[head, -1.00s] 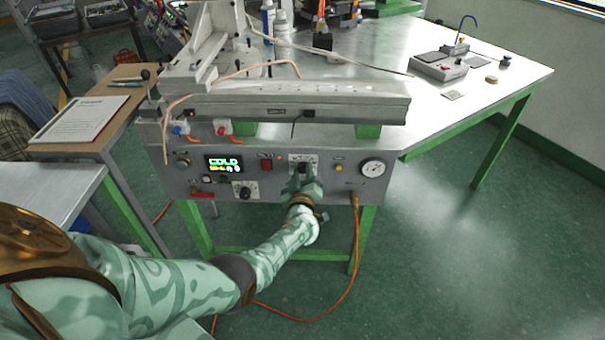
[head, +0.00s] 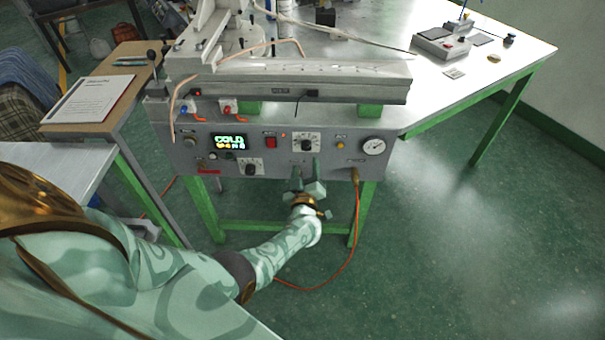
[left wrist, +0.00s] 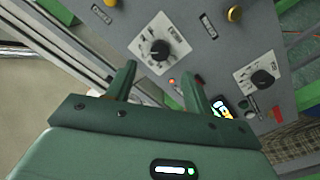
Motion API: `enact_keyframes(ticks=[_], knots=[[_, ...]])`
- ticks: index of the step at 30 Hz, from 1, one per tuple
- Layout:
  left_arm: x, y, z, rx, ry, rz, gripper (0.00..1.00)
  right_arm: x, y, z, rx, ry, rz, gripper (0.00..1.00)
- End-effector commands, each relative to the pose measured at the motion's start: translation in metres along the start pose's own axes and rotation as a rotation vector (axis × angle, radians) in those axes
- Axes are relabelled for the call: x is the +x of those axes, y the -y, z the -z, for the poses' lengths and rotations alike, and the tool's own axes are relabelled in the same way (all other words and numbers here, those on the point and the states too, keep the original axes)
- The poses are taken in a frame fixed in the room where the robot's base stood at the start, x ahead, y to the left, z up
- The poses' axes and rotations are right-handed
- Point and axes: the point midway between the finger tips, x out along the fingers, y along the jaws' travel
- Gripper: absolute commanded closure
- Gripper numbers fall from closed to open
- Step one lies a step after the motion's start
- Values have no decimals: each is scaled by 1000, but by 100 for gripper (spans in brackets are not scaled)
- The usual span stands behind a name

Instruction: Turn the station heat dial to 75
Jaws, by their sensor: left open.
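The station's grey front panel (head: 330,170) carries two black dials on white scale plates. The upper dial (head: 306,142) is right of the red switch. The lower dial (head: 250,168) is below the lit display (head: 230,142), which reads COLD above smaller digits. My left gripper (head: 306,168) is open and empty, just below the upper dial and apart from it. In the left wrist view the upper dial (left wrist: 159,50) lies beyond the gap between the fingertips (left wrist: 161,70), and the other dial (left wrist: 263,78) is to the right. Scale numbers are too small to read.
A round gauge (head: 373,146) and a yellow button (head: 340,145) are right of the upper dial. An orange hose (head: 357,220) hangs from the panel's lower right. A side table with a paper sheet (head: 90,99) stands at left. The floor at right is clear.

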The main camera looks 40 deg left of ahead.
Motion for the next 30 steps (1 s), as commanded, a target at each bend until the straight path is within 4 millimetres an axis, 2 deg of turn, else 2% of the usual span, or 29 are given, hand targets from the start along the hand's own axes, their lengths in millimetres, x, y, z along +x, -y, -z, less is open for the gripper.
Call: enact_keyframes(ticks=[1,6,12,17,30], knots=[[-15,-4,6,-1,2,-1,48,-13,-1,4,0,-8,-3,64],[-56,-2,3,0,2,0,48,-26,-2,8,0,-16,-5,64],[-84,-1,0,1,2,-1,48,-33,-3,9,0,-20,-7,64],[-90,0,-1,1,2,0,48,-34,-3,10,0,-20,-7,64],[-89,0,-1,1,2,0,48,-33,-3,9,0,-20,-7,64]])
